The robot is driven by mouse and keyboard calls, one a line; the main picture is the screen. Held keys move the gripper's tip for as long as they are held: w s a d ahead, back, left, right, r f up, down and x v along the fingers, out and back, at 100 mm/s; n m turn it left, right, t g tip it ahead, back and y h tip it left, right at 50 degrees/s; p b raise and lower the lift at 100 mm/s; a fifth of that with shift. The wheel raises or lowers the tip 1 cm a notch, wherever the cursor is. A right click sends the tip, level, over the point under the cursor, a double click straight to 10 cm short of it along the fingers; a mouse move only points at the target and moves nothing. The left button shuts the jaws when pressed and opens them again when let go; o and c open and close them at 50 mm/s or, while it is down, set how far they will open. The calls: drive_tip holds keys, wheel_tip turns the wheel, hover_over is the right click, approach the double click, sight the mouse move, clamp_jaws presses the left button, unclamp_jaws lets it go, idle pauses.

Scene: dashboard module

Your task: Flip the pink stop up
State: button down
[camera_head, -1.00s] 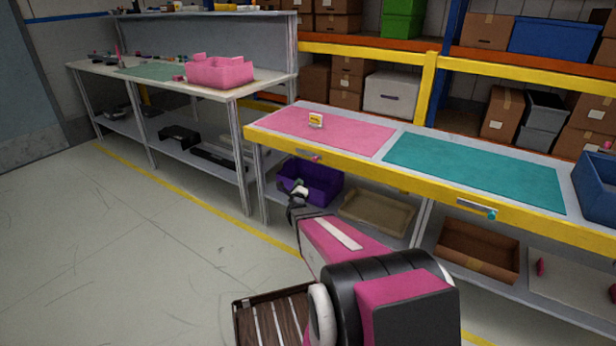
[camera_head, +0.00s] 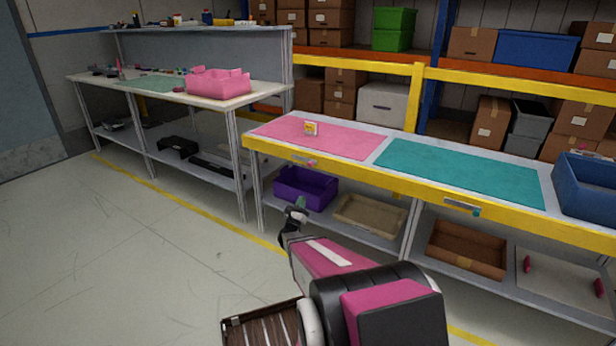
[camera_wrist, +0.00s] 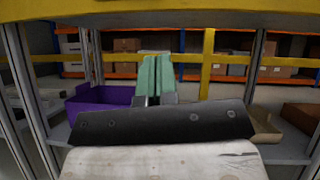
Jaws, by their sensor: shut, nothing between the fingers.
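The pink stop (camera_head: 312,161) is a tiny pink piece at the right end of a small grey plate on the yellow front edge of the right bench. It is too small to tell whether it is up or down. My gripper (camera_head: 301,201) is below and in front of that edge, apart from the stop, near the purple bin. In the wrist view my gripper's green fingers (camera_wrist: 156,60) are together and empty, under the yellow beam. The stop cannot be made out in the wrist view.
A similar teal stop (camera_head: 477,212) sits further right on the yellow edge (camera_head: 390,183). The purple bin (camera_head: 305,189) and a tan tray (camera_head: 370,214) stand on the shelf below. Bench legs flank the shelf. The floor (camera_head: 120,250) at left is clear.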

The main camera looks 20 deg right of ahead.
drive_tip(key=a+r+x, duration=0.1)
drive_tip(key=r+x, duration=0.1)
drive_tip(key=x, duration=1)
drive_tip(key=shift+r, duration=0.4)
drive_tip(key=shift+s, duration=0.2)
